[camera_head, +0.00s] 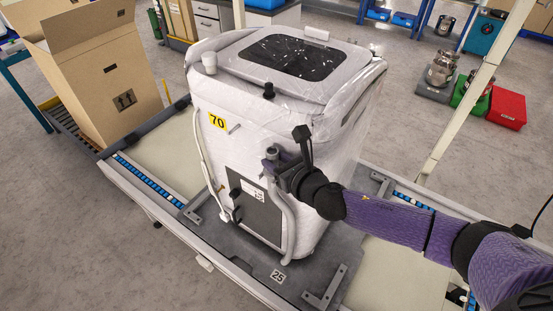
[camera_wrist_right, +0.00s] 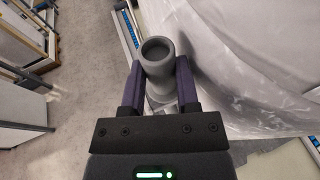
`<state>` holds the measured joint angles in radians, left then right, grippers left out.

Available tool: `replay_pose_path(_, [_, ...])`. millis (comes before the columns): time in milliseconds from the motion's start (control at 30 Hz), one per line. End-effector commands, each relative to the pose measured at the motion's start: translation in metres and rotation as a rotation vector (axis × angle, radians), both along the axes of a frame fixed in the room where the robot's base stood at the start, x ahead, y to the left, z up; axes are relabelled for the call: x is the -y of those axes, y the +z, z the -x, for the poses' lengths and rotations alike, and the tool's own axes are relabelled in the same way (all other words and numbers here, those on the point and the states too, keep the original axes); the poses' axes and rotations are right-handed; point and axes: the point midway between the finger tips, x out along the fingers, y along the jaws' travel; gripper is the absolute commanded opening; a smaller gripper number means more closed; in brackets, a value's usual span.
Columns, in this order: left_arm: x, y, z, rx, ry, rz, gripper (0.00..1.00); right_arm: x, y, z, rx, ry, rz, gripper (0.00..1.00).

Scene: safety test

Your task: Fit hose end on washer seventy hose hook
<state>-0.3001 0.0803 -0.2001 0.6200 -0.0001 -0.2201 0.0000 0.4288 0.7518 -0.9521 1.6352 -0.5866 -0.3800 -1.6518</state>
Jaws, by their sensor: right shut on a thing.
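The white, plastic-wrapped washer (camera_head: 330,130) stands upright, with a yellow label "70" (camera_head: 217,121) on its front. A small peg (camera_head: 235,128) beside the label looks like the hose hook. My right gripper (camera_head: 272,163) is shut on the grey hose near its open end, in front of the washer. The hose end (camera_head: 271,152) points up, apart from the peg and to its lower right. In the right wrist view the round hose mouth (camera_wrist_right: 158,52) sticks out between the two purple fingers (camera_wrist_right: 159,72). The grey hose (camera_head: 287,225) hangs down below. My left gripper is out of view.
The washer stands on a dark pallet (camera_head: 240,262) marked "25", on a conveyor. A thin white hose (camera_head: 203,150) runs down its left front edge. A cardboard box (camera_head: 105,75) stands at left. A pale post (camera_head: 465,105) rises at right, behind my right arm.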

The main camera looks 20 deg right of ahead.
Motion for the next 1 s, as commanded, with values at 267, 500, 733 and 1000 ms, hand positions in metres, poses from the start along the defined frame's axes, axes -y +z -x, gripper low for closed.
replay_pose_path(267, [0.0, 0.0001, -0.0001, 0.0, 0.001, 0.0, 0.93, -0.0001, 0.0003, 0.0, 0.001, 0.0, 0.0, 0.46])
replay_pose_path(500, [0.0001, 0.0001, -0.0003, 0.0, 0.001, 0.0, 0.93, 0.0007, 0.0005, -0.0004, 0.001, -0.002, 0.001, 0.81])
replay_pose_path(733, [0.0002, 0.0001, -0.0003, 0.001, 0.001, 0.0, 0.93, 0.0019, 0.0009, -0.001, 0.003, -0.005, 0.003, 0.81])
replay_pose_path(1000, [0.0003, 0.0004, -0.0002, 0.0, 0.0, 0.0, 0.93, 0.0048, 0.0031, 0.0054, 0.004, -0.007, 0.005, 0.81])
